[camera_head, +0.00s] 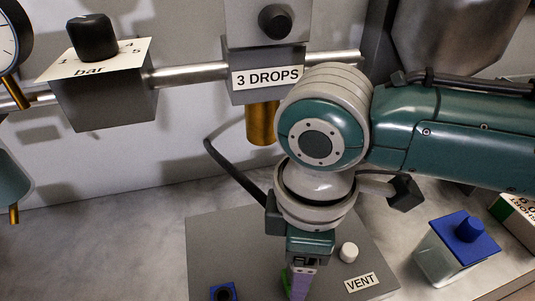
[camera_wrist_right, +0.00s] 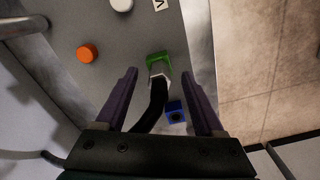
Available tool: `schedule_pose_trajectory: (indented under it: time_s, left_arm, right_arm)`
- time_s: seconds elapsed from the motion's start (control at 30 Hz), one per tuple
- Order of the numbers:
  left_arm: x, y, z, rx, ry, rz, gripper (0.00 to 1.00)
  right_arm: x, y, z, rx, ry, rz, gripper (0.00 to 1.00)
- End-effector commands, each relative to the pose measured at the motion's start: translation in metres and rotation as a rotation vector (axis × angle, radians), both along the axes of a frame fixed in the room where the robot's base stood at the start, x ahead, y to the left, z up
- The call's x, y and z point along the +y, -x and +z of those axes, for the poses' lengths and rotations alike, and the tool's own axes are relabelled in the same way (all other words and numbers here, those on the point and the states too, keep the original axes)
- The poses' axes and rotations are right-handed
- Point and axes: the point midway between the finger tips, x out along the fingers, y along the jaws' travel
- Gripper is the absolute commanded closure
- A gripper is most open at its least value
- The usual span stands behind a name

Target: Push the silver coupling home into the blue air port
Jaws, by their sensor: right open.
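The silver coupling (camera_wrist_right: 160,69) sits at the green port (camera_wrist_right: 157,59) in the right wrist view, with a black hose (camera_wrist_right: 152,105) running from it back toward my wrist. I cannot tell how deep it is seated. The blue air port (camera_wrist_right: 176,112) is apart from it, nearer my right finger in that view; it also shows in the head view (camera_head: 222,292) at the bottom edge. My right gripper (camera_wrist_right: 159,75) is open, its purple fingers either side of the coupling and not visibly touching it. In the head view its fingers (camera_head: 298,284) cover most of the green port. My left gripper is not in view.
The grey panel (camera_head: 225,235) carries a white knob (camera_head: 348,252), a VENT label (camera_head: 361,282) and an orange knob (camera_wrist_right: 87,53). A blue-lidded container (camera_head: 458,250) stands right of it. The brass-bottomed "3 DROPS" unit (camera_head: 266,75) and a pipe (camera_head: 190,73) lie behind.

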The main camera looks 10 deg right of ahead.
Motion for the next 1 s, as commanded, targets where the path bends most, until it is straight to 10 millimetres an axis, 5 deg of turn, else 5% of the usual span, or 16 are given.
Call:
schedule_pose_trajectory:
  time_s: [0.2,0.8,1.0]
  left_arm:
    - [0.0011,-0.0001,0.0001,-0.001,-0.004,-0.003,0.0]
    - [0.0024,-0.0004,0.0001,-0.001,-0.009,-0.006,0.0]
    - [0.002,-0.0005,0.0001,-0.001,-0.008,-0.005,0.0]
  right_arm:
    - [0.0004,0.0001,-0.0001,0.0,-0.001,0.0,0.3]
    - [0.0003,0.0,0.0002,0.0,-0.001,0.0,0.97]
    - [0.0003,0.0,0.0003,0.0,-0.001,0.0,1.0]
